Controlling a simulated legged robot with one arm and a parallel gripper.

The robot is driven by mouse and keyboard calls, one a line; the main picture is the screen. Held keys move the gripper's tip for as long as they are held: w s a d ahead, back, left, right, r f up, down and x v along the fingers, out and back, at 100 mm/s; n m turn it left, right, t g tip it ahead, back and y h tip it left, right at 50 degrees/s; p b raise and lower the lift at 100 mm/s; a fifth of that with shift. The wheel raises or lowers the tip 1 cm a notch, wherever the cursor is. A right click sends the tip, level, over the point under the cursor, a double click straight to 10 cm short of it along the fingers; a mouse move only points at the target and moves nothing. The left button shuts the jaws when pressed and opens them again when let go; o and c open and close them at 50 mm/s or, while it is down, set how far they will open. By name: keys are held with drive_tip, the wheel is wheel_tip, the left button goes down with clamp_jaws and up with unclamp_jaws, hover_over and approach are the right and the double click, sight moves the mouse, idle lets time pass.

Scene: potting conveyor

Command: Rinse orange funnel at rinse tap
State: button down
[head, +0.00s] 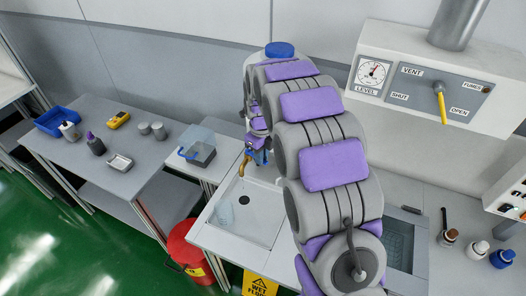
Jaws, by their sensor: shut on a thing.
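My gripper (259,154) is small and partly hidden behind my own arm, at the back edge of the white sink (207,236). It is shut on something. A small orange-brown shape (246,163) shows just left of it, over the sink's back left part. It fits the orange funnel or a tap spout, and I cannot tell which. No separate rinse tap can be made out clearly.
Left of the sink stand a clear box (199,148) and a grey table (85,160) with a blue bin (61,119), bottles and a yellow device. A red bin (187,243) and a wet-floor sign (260,286) stand in front. A valve panel (440,85) hangs at upper right; bottles (478,249) stand below.

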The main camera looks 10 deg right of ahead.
drive_tip(key=shift+w+r, duration=0.1)
drive_tip(key=shift+w, duration=0.05)
drive_tip(key=c, duration=1.1)
unclamp_jaws()
drive_tip(key=shift+a, duration=0.15)
wheel_tip(320, 180, up, 17)
drive_tip(key=shift+r+p, duration=0.1)
drive_tip(key=shift+p, duration=1)
